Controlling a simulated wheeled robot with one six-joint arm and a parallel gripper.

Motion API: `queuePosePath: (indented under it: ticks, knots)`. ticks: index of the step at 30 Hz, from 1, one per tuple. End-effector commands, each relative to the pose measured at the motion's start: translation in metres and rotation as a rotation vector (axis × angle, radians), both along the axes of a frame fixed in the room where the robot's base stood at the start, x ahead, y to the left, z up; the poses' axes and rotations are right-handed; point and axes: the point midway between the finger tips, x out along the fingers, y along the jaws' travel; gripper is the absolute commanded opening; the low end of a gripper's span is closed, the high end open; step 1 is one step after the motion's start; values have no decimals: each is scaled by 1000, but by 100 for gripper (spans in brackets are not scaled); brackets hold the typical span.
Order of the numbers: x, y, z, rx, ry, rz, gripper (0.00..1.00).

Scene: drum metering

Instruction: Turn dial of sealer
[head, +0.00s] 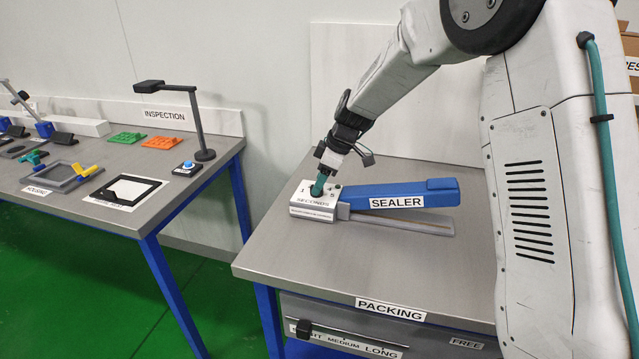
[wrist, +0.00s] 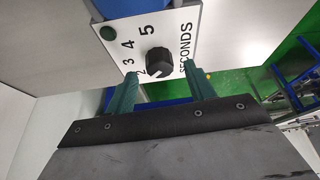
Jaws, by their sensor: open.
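The sealer (head: 400,194) lies on the packing table, with a blue upper arm, a grey lower arm and a white control box (head: 314,211) at its left end. In the wrist view the box's white face (wrist: 172,26) carries the numbers 2 to 5 and the word SECONDS. The black dial (wrist: 159,62) stands on that face. My gripper (wrist: 158,76) is open, its green fingers on either side of the dial, with gaps visible between fingers and dial. In the head view my gripper (head: 318,186) is over the control box and hides the dial.
The packing table (head: 280,245) is bare in front of the sealer. The inspection bench (head: 190,190) with a lamp (head: 197,120) stands to the left, across a gap of green floor.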

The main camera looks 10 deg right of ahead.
Motion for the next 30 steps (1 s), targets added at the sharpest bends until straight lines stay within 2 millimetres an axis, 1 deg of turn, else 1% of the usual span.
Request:
queuePosePath:
  ticks: [1,6,9,12,15,23,28,30]
  knots:
    - [-1,-4,10,0,-3,-1,54]
    - [-5,-14,37,0,-3,-2,54]
    - [-7,-19,49,0,-2,-1,54]
    - [-9,-22,55,0,-1,-1,54]
    - [-9,-23,58,0,0,-1,54]
    - [-9,-22,58,1,1,-4,54]
    - [-13,-23,57,13,53,-96,54]
    - [-24,-24,48,11,118,-164,54]
